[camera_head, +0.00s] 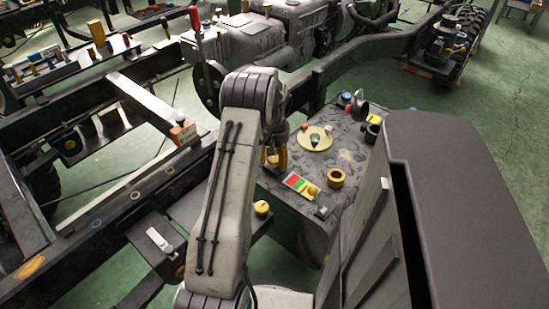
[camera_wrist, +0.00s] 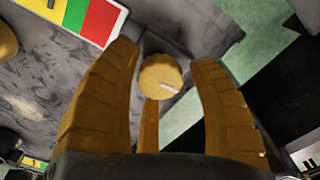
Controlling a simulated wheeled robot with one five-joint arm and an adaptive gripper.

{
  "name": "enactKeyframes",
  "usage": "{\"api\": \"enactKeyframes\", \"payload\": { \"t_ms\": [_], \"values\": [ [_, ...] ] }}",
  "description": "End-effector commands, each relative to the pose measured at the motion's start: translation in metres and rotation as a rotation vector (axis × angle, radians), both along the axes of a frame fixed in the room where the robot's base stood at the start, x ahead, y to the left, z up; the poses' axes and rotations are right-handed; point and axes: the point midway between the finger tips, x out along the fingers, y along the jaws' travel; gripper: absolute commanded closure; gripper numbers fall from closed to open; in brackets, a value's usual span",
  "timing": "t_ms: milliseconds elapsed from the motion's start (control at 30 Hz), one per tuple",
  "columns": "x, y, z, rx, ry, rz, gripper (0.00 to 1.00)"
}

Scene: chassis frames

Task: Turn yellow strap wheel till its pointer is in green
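A round yellow wheel (camera_wrist: 160,74) with a white pointer mark shows between my fingers in the wrist view. The mark runs toward the wheel's lower right edge. A small yellow wheel in the head view (camera_head: 262,208) beside my arm seems to be the same one. A label with red, green and yellow fields (camera_wrist: 85,16) lies up and left of it in the wrist view; it also shows in the head view (camera_head: 299,185). My gripper (camera_wrist: 165,68) is open, its fingers on both sides of the wheel with no clear grip. My gripper in the head view (camera_head: 274,159) is partly hidden behind my arm.
Black chassis rails (camera_head: 120,215) run on the left. Green floor (camera_head: 495,120) is free at the right.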

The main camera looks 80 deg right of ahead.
Motion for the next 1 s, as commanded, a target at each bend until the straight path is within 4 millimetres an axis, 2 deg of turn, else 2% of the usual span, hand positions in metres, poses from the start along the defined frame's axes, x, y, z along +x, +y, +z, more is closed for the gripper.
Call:
{"api": "enactKeyframes", "payload": {
  "t_ms": [67,500,767,1000],
  "values": [
    [0.0,0.0,0.0002,0.0,0.0,0.0,0.54],
    [0.0,-0.0001,0.0002,-0.001,0.0,0.0,0.93],
    [0.0,-0.0001,-0.0001,0.0,0.0,-0.031,0.94],
    [0.0,0.0,-0.0003,0.0,0.0,-0.168,0.94]
  ]
}}
